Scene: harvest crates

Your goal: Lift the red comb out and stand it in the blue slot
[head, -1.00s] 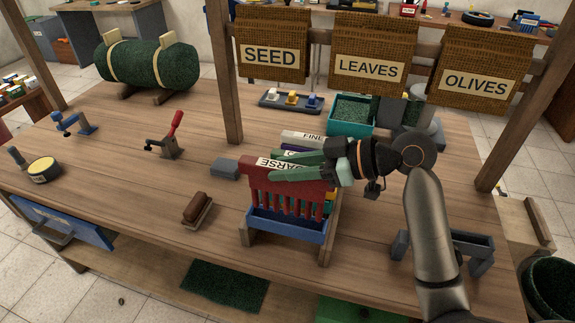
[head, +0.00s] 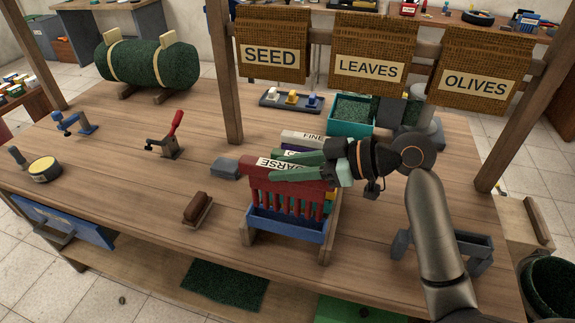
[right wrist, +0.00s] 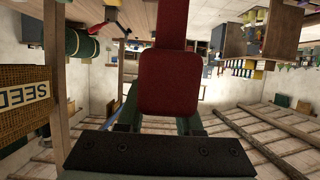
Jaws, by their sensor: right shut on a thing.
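The red comb (head: 284,185), labelled with a partly covered word ending in "ARSE", is upright at the front of the wooden rack with its teeth pointing down. The blue slot (head: 286,228) is a trough across the rack's front, directly below the comb. The tooth tips meet its rim; I cannot tell how far inside they are. My right gripper (head: 290,168) comes from the right and is shut on the comb's top bar. In the right wrist view the comb's red end (right wrist: 169,82) fills the space between the fingers. My left gripper is not in view.
Behind the comb in the rack stand other combs, one labelled "FINE" (head: 302,138). A brown brush (head: 198,208) and a grey block (head: 225,168) lie to the left. A grey trestle holder (head: 468,240) stands right, near my arm. Wooden posts (head: 225,80) rise behind.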

